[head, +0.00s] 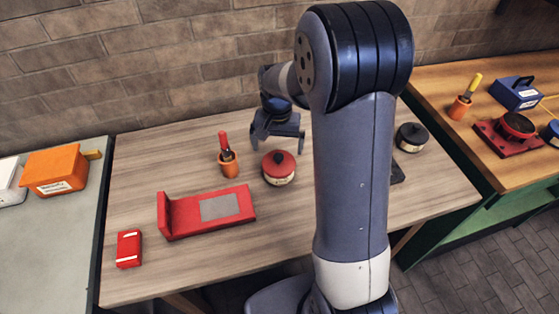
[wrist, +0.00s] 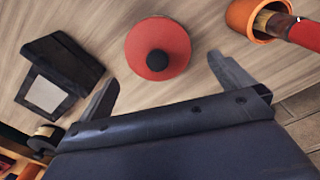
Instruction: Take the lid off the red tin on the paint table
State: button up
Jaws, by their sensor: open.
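The red tin (head: 279,171) stands upright on the wooden paint table (head: 290,235), a little right of the table's middle left. Its red lid (wrist: 148,61) with a round black knob (wrist: 157,60) is on top, seen from above in the wrist view. My gripper (head: 275,137) is behind the tin in the head view, open and empty. In the wrist view its two fingers (wrist: 160,82) are spread wide, one on each side of the tin's near edge in the picture. I cannot tell how high the fingers are above the lid.
An orange pot with a red-handled brush (head: 228,163) stands just left of the tin. A red stand with a grey plate (head: 208,212) and a red box (head: 129,248) are farther left. A black-lidded tin (head: 411,137) is on the right. My arm hides part of the table.

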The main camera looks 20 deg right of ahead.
aim_at(278, 156)
notch_tip(278, 156, down, 5)
jog(key=shift+s+d+f+p, duration=0.1)
jog(key=shift+s+d+p, duration=0.05)
jog(key=shift+p, duration=0.25)
jog(key=shift+c, duration=0.2)
jog(key=c, duration=0.7)
jog(key=shift+r, duration=0.2)
